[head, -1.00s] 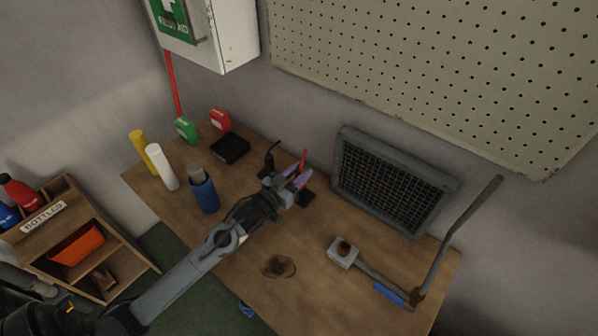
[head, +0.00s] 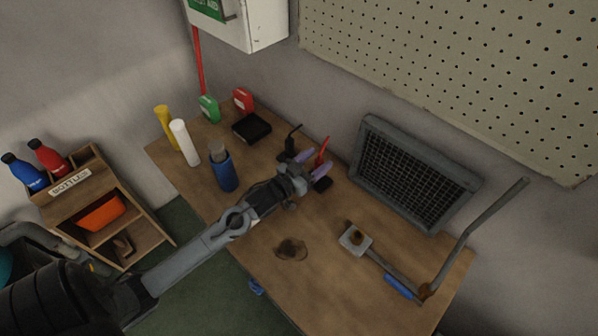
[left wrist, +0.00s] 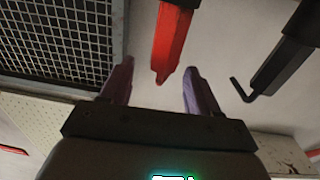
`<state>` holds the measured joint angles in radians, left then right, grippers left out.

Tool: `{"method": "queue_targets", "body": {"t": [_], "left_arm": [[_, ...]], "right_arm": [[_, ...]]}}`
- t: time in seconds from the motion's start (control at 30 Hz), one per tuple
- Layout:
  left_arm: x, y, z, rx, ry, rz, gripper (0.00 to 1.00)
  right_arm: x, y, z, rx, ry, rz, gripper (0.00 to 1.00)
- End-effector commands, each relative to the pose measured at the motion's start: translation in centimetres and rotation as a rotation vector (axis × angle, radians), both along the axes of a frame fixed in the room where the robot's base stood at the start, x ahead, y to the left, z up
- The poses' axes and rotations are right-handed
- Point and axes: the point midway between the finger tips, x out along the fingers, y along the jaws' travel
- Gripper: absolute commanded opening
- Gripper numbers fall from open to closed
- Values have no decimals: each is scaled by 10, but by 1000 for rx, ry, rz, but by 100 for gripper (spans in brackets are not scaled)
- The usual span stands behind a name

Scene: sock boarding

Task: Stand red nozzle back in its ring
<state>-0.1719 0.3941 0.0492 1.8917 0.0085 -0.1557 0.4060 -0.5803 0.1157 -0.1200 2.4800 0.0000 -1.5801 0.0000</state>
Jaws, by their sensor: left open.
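The red nozzle (head: 323,148) is a slim, tilted red piece at the back of the workbench, beside my left gripper. In the left wrist view the red nozzle (left wrist: 172,42) hangs in from the top edge, with its tip between the two purple fingers and a visible gap to each. My left gripper (head: 311,162) is open and holds nothing. A small black block (head: 322,184) sits just below the fingers. I cannot make out the ring or whether the nozzle's lower end is in it. My right gripper is not in view.
A black hooked nozzle (head: 291,139) stands close to the left gripper and also shows in the left wrist view (left wrist: 283,58). A grey mesh panel (head: 412,180) stands to the right. A blue bottle (head: 225,172) stands left.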

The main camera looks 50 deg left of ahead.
Motion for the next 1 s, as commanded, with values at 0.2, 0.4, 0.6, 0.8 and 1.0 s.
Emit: {"method": "queue_targets", "body": {"t": [0.2,0.4,0.6,0.8,1.0], "left_arm": [[-35,0,0,0,3,1,61],[-66,1,0,0,3,0,61],[-87,1,0,0,1,0,61],[-94,1,0,0,0,0,61],[-94,1,0,0,0,0,61]], "right_arm": [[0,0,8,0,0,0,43],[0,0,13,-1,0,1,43],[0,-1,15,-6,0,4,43],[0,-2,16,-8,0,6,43],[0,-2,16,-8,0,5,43]]}}
